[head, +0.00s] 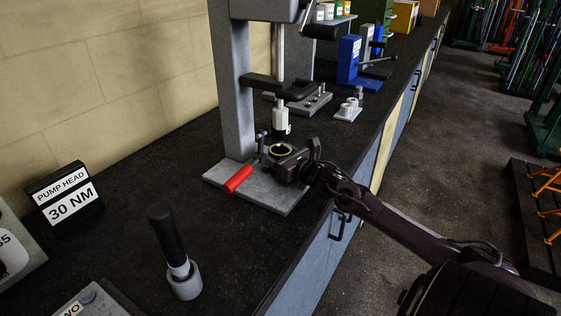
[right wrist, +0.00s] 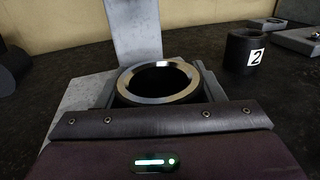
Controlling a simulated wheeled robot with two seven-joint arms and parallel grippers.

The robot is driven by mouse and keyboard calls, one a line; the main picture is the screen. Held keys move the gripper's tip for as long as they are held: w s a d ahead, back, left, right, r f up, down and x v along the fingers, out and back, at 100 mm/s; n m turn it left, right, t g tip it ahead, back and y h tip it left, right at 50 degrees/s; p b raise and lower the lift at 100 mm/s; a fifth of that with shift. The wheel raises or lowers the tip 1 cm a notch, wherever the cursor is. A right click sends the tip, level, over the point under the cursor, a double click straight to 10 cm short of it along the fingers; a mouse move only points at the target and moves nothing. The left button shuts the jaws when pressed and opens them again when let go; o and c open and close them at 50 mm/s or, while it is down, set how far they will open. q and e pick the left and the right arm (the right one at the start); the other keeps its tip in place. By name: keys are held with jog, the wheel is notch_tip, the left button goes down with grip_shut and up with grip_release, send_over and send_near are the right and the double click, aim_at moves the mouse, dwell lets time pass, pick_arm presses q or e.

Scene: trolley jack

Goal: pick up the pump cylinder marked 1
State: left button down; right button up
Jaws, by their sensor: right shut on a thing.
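My right gripper (head: 282,160) is at the grey press base, its jaws shut on a dark cylinder with a shiny metal rim (head: 282,148). In the right wrist view the cylinder (right wrist: 158,83) is upright with its open top up, between the two fingers of my right gripper (right wrist: 158,95). No number shows on its visible side, so I cannot tell its mark. I cannot tell whether its bottom touches the base plate. Another dark cylinder marked 2 (right wrist: 245,52) stands on the bench at the right of the wrist view. My left gripper is not in view.
The grey press column (head: 231,90) and its white-tipped ram (head: 281,122) stand close behind and above my gripper. A red handle (head: 237,179) lies at the base's left. A black-handled tool (head: 168,240) stands nearer, beside a "30 NM" sign (head: 66,198). A blue press (head: 349,62) is farther back.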

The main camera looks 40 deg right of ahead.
jog(key=shift+r, duration=0.2)
jog(key=shift+c, duration=0.5)
jog(key=shift+r, duration=0.15)
